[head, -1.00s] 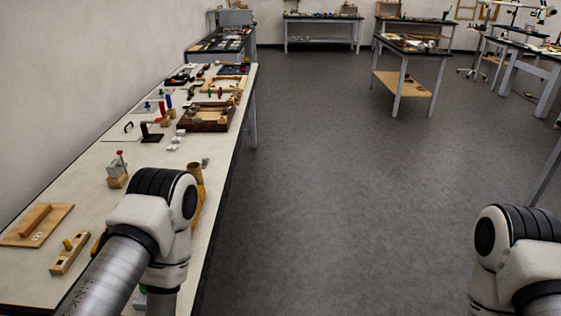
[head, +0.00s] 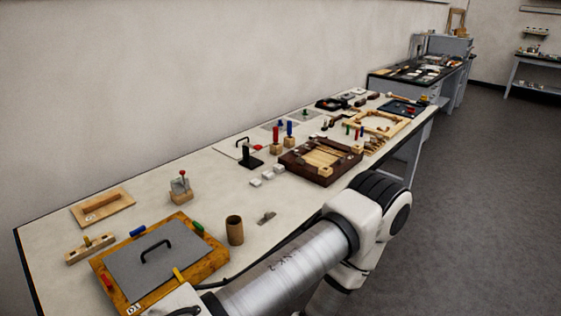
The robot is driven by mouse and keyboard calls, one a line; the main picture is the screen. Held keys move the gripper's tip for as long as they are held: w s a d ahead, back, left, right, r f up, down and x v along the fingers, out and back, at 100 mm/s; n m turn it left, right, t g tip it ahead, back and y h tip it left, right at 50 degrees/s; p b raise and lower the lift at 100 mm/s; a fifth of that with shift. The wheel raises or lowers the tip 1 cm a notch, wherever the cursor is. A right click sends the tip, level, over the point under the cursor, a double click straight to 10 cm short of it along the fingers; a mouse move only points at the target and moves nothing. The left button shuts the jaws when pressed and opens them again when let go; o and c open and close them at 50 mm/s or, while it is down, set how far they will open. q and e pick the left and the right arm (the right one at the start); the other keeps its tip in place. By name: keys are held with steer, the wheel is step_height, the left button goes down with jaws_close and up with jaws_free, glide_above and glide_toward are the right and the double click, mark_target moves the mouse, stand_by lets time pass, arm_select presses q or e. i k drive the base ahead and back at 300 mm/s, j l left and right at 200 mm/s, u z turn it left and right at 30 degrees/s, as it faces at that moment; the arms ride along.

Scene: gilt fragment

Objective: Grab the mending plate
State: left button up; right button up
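I cannot single out the mending plate for certain. A small grey metal piece (head: 267,218) lies on the pale workbench (head: 335,205), right of a brown cylindrical cup (head: 235,230); it is too small to tell what it is. Small white blocks (head: 267,176) sit farther along the bench. A grey panel with a black handle (head: 165,262) lies on a wooden board at the near end. One of my arms crosses the lower middle and hides part of the bench's front edge. Neither gripper is in view.
A dark wooden tray (head: 320,168) with light strips, handled tools in blocks (head: 282,137) and a light wooden frame (head: 375,122) crowd the bench. The wall runs behind it. Open floor (head: 475,200) lies to the right. A second bench (head: 430,72) stands beyond.

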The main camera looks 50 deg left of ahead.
mark_target(268, 216)
steer(key=i+j+u, duration=0.2)
steer(key=i, duration=2.7)
steer(key=i+u, duration=0.1)
steer(key=u, duration=0.4)
steer(key=l+u, duration=0.15)
steer(key=u, duration=0.35)
steer(key=i+l+u, duration=0.1)
steer(key=u, duration=0.4)
steer(key=l+u, duration=0.15)
steer(key=u, duration=0.35)
steer(key=l+u, duration=0.15)
steer(key=u, duration=0.35)
steer(key=l+u, duration=0.15)
steer(key=u, duration=0.35)
steer(key=i+l, duration=0.05)
